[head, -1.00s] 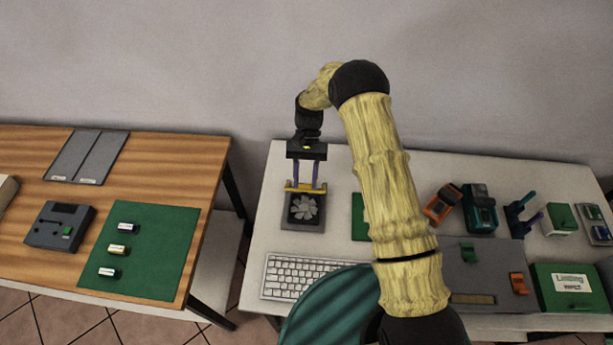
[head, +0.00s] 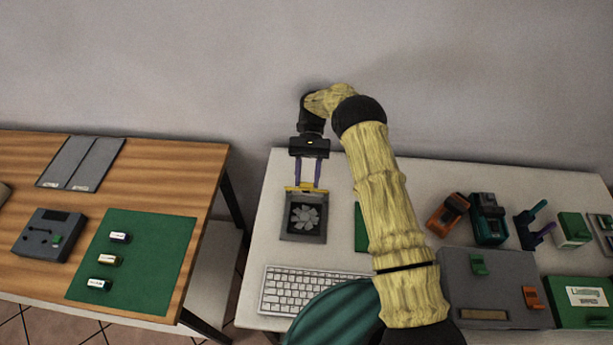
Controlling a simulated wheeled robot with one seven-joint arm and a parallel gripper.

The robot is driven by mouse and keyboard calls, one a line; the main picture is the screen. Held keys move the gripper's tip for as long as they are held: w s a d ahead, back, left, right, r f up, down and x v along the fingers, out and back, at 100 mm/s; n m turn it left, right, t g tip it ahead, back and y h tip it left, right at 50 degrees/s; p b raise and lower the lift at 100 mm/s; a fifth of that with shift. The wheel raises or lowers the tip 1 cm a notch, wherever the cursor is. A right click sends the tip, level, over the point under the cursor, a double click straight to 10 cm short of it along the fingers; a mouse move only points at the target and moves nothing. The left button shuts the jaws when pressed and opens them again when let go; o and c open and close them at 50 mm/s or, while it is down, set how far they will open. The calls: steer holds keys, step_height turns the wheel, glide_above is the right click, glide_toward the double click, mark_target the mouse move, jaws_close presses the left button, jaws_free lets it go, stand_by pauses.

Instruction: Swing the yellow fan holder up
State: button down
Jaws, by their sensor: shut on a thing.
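The yellow fan holder (head: 306,189) shows as a narrow yellow bar along the back edge of the dark grey fan unit (head: 304,238). A light grey fan (head: 305,217) lies inside the square frame, which sits on the white table. My gripper (head: 306,186) points down at the holder from behind, with its two purple fingers reaching the yellow bar. It is shut on the holder. The fingertips are partly hidden by the bar, so the exact grip does not show.
A keyboard (head: 312,290) lies in front of the fan unit. A green board (head: 361,228) is to its right, partly behind my arm. Power tools (head: 487,218) and a grey panel (head: 494,288) stand further right. The wooden table (head: 150,160) is to the left, across a gap.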

steer(key=c, duration=0.9)
jaws_free()
steer(key=shift+r, duration=0.1)
step_height(320, 180, up, 10)
steer(key=shift+f+b, duration=0.1)
steer(key=shift+b, duration=0.75)
